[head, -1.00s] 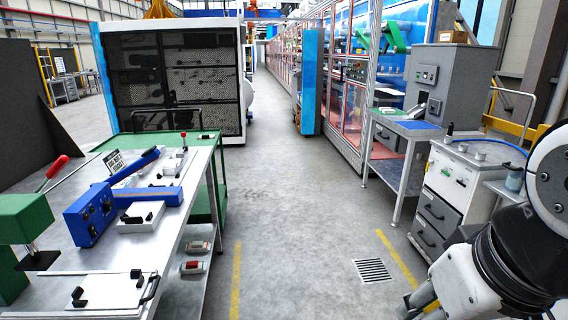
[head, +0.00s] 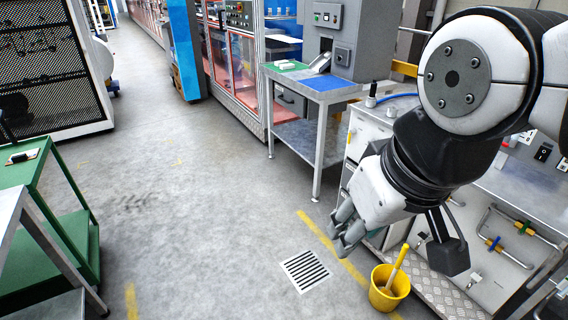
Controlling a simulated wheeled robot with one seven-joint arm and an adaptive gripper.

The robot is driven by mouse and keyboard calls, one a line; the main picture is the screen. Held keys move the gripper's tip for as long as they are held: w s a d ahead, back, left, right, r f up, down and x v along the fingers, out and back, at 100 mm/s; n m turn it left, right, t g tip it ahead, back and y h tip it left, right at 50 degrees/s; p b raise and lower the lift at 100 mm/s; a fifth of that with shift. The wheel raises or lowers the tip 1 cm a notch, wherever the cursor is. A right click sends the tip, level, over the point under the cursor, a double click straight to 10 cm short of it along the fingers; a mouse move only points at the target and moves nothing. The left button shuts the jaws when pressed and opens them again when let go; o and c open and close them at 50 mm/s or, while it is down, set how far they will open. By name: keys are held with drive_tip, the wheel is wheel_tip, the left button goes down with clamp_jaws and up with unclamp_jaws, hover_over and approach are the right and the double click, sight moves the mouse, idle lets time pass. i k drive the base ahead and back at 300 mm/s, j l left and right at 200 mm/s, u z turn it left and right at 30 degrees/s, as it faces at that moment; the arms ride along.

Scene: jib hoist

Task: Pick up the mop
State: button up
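A yellow bucket (head: 383,295) stands on the floor at the lower right, in front of a grey workbench. A short yellow handle (head: 397,268) leans up out of it, tilted to the right; it may be the mop, but its lower end is hidden inside the bucket. My gripper (head: 340,228) hangs from my arm to the upper left of the bucket in the picture, apart from bucket and handle. Its grey fingers point down and left, with nothing seen in them. How far they are spread is unclear.
A floor drain grate (head: 305,270) and a yellow floor line lie left of the bucket. A grey table (head: 318,98) stands behind my gripper. A workbench with pipes (head: 508,240) is at right, a green table (head: 60,215) at left. The middle aisle is clear.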

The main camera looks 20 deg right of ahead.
sight(386, 290)
drive_tip(key=i+l+u, duration=0.1)
drive_tip(key=i+u, duration=0.3)
drive_tip(key=i, duration=0.85)
drive_tip(key=i+j+z, duration=0.1)
drive_tip(key=i+z, duration=0.15)
drive_tip(key=i+j+z, duration=0.1)
drive_tip(key=i+z, duration=0.15)
drive_tip(key=j+z, duration=0.15)
drive_tip(key=z, duration=0.25)
drive_tip(key=i+j+z, duration=0.1)
drive_tip(key=z, duration=0.35)
drive_tip(key=j+z, duration=0.25)
drive_tip(key=z, duration=0.15)
drive_tip(key=j+z, duration=0.2)
drive_tip(key=z, duration=0.2)
drive_tip(key=k+j+z, duration=0.1)
drive_tip(key=z, duration=0.35)
drive_tip(key=k+j+z, duration=0.1)
drive_tip(key=z, duration=0.3)
